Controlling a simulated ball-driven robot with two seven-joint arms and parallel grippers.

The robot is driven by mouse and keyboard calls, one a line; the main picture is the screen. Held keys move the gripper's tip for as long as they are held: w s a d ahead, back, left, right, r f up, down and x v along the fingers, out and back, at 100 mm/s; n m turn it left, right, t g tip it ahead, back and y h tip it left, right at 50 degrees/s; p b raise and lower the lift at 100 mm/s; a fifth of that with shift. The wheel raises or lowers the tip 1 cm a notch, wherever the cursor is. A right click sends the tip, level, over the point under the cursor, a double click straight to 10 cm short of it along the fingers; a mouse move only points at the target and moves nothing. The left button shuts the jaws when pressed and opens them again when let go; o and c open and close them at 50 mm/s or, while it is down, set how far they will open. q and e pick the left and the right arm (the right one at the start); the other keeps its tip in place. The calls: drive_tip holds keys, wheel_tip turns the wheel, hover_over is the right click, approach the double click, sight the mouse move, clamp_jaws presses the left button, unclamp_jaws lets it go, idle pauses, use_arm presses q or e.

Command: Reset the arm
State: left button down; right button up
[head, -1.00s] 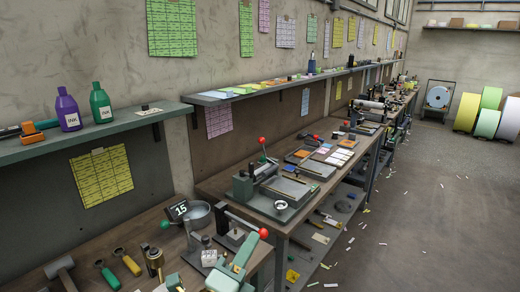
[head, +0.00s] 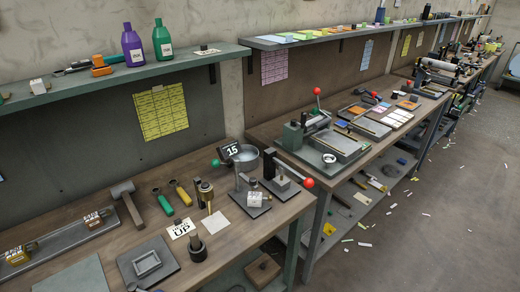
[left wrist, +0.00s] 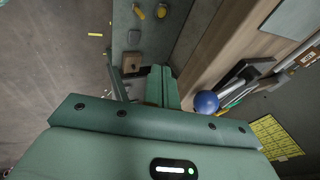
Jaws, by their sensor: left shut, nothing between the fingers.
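My left gripper (left wrist: 162,86) shows in the left wrist view, with its green fingers together and nothing visible between them. It points past the edge of a wooden bench (left wrist: 216,45), with a grey lower shelf (left wrist: 143,40) beyond the fingers. Neither of my grippers shows in the head view now. My right gripper is in neither view.
Ink bottles (head: 132,46) stand on a green shelf (head: 100,76). A blue ball (left wrist: 207,102) is near the gripper. Floor (head: 440,235) at right is open, with scraps.

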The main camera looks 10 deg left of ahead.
use_arm(q)
drive_tip(key=s+d+f+n+g+h, duration=0.1)
drive_tip(key=s+f, duration=0.3)
drive_tip(key=f, duration=0.6)
drive_tip(key=s+d+f+g+h, duration=0.15)
drive_tip(key=s+f, duration=0.25)
drive_tip(key=f, duration=0.6)
drive_tip(key=s+f+n+g, duration=0.1)
drive_tip(key=s+f, duration=0.4)
drive_tip(key=s, duration=0.3)
drive_tip(key=s+f+n+g, duration=0.1)
drive_tip(key=s+f, duration=0.4)
drive_tip(key=s, duration=0.3)
drive_tip(key=shift+s+f+n+h, duration=0.15)
drive_tip(key=shift+s+n+h, duration=0.2)
drive_tip(key=shift+s+n, duration=0.05)
drive_tip(key=shift+a, duration=0.1)
